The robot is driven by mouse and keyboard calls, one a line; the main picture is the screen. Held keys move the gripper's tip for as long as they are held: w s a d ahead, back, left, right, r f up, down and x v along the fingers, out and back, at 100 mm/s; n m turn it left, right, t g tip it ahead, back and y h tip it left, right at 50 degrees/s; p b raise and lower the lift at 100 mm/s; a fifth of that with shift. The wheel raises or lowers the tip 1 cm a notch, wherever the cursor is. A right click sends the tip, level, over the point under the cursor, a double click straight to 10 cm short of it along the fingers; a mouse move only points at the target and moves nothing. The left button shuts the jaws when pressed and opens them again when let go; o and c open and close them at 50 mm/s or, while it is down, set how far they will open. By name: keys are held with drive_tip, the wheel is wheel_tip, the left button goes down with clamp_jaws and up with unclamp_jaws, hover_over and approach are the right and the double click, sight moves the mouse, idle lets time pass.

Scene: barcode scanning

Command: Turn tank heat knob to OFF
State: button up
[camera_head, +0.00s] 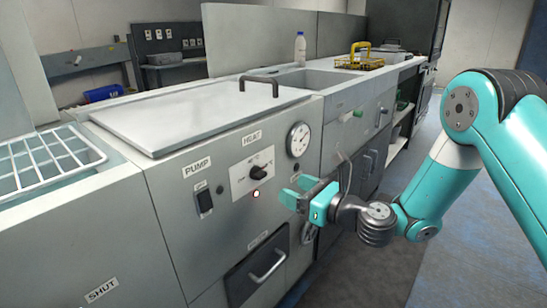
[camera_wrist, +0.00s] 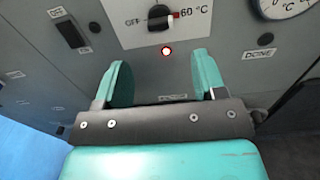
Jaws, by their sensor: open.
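The black heat knob (camera_head: 258,172) sits on a white plate under the HEAT label on the grey tank front. In the wrist view the knob (camera_wrist: 159,18) is at the top centre, with OFF printed to its left and 60 °C to its right. Its pale pointer mark is toward the 60 °C side. My gripper (camera_head: 291,190) is open and empty, to the right of and below the knob in the head view. In the wrist view my gripper's fingers (camera_wrist: 163,75) are spread below the knob, apart from it.
A red lit lamp (camera_head: 256,194) is just below the knob. The PUMP switch (camera_head: 204,201) is to the left and a round gauge (camera_head: 299,139) to the right. A drawer handle (camera_head: 268,266) sticks out below. The floor at right is clear.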

sight(264, 176)
drive_tip(key=x, duration=0.9)
drive_tip(key=c, duration=0.9)
